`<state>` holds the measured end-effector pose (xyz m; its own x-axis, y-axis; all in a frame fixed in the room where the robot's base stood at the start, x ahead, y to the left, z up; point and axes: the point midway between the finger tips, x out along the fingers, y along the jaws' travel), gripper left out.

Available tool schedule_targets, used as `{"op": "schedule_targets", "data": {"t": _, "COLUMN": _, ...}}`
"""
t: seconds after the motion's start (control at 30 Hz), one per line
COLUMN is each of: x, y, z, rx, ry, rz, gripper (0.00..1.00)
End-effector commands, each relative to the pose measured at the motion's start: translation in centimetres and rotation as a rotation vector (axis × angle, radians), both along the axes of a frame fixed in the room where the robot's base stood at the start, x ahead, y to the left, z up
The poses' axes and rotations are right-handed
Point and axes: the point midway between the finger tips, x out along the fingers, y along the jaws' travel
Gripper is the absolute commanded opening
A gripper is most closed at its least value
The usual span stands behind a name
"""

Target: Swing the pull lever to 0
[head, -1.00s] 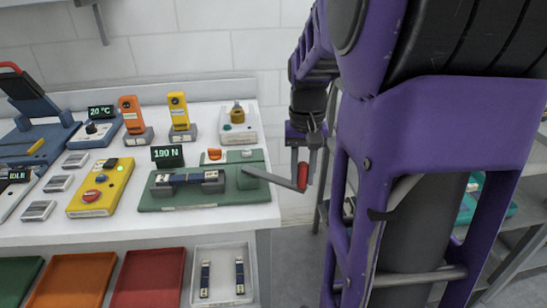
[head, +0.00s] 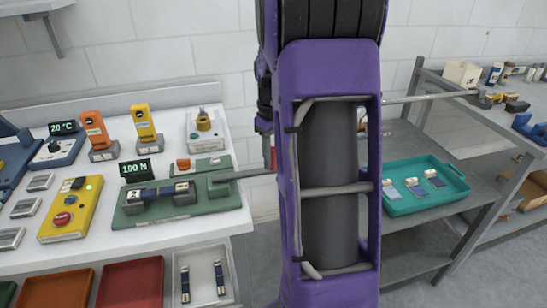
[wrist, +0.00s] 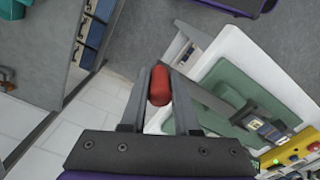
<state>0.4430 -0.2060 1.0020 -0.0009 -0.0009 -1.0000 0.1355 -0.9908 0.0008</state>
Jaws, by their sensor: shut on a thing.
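The pull lever is a grey bar (head: 243,174) reaching out to the right from the green tester (head: 222,200), past the table's right edge. Its red grip (wrist: 160,86) lies between the two fingers of my gripper (wrist: 160,76) in the wrist view, and the fingers are shut on it. In the head view my gripper (head: 270,152) is mostly behind my purple arm, with a bit of red showing. The display (head: 135,170) on the tester reads 190 N. No lever scale or 0 mark is readable.
A yellow box (head: 72,208) with a red button stands left of the tester. A white device with a brass part (head: 204,124) stands behind it. A teal tray (head: 425,184) sits on the grey rack at right. Open floor lies between table and rack.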

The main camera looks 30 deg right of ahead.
Motion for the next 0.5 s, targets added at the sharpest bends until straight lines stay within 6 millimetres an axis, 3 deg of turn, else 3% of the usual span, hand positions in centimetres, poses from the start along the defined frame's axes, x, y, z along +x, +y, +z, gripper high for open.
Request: {"op": "schedule_targets", "data": {"t": 0.5, "x": 0.64, "y": -0.25, "z": 0.11, "rx": -0.004, "ry": -0.007, "rz": 0.034, "gripper": 0.0}}
